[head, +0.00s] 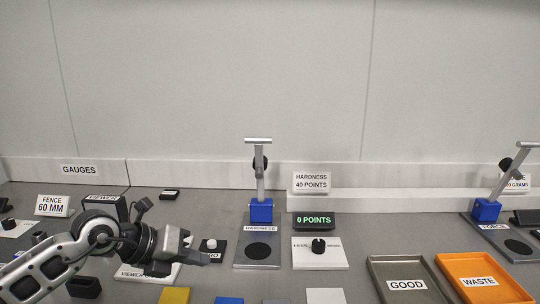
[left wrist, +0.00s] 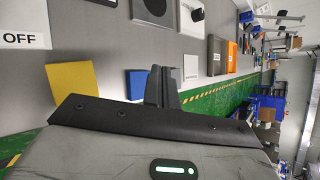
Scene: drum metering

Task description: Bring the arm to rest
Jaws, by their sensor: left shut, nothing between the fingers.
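My left arm comes in from the left in the head view, and my left gripper (head: 202,259) is shut and empty. It hangs over the bench, in front of the hardness gauge (head: 260,210) and to its left. The left wrist view also shows the shut fingers (left wrist: 161,86), near a blue block (left wrist: 136,82) and a yellow block (left wrist: 72,90). My right gripper is in neither view.
A display reading 0 POINTS (head: 314,221) stands behind a white dial box (head: 319,254). A grey GOOD tray (head: 380,268) and an orange WASTE tray (head: 478,262) lie at the right. A force gauge (head: 487,210) stands far right. Several small boxes surround my left arm.

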